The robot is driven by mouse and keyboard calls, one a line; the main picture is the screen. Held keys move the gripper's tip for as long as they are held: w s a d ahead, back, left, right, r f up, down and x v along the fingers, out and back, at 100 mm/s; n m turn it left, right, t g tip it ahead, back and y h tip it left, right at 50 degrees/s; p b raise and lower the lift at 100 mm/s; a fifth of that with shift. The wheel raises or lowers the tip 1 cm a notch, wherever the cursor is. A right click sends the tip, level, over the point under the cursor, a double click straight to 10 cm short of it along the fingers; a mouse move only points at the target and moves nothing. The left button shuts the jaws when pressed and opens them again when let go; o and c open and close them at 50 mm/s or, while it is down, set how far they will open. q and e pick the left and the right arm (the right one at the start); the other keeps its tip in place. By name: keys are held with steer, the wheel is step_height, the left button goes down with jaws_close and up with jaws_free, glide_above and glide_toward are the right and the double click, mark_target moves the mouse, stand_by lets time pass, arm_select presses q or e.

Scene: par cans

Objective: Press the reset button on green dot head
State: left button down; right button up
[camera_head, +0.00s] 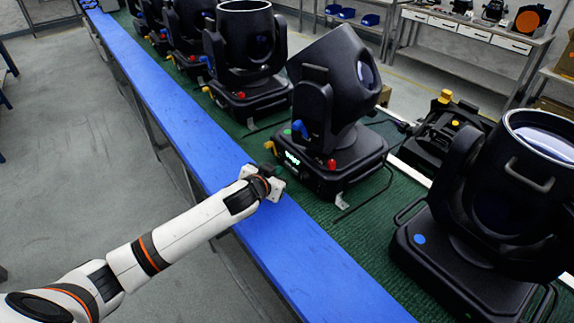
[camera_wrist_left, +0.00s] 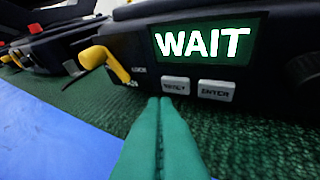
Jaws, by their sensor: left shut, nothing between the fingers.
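The green dot head (camera_head: 330,110) is a black moving-head lamp in the middle of the head view, with a small green dot (camera_head: 287,131) on its base. Its lit display (camera_wrist_left: 208,42) reads WAIT in the left wrist view. Below the display are two grey buttons, the reset button (camera_wrist_left: 175,86) on the left and ENTER (camera_wrist_left: 216,90) on the right. My left gripper (camera_wrist_left: 160,101) is shut and empty, its teal fingertips just below the reset button in the picture; I cannot tell whether they touch it. In the head view my left gripper (camera_head: 276,181) is beside the base's front. My right gripper is not in view.
A yellow lever (camera_wrist_left: 106,62) marked LOCK sticks out left of the display. A blue-dot head (camera_head: 480,210) stands at right, and more heads (camera_head: 245,60) stand in a row behind. The blue bench edge (camera_head: 300,255) in front is clear.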

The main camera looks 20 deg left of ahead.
arm_select(q)
steer(key=shift+s+a+p, duration=0.25)
steer(key=shift+s+a, duration=0.15)
steer(key=shift+s, duration=0.35)
steer(key=shift+s+a+p, duration=0.25)
steer(key=shift+s+a, duration=0.2)
steer(key=shift+s, duration=0.25)
steer(key=shift+s+a+p, duration=0.25)
steer(key=shift+s+a, duration=0.15)
steer(key=shift+s, duration=0.35)
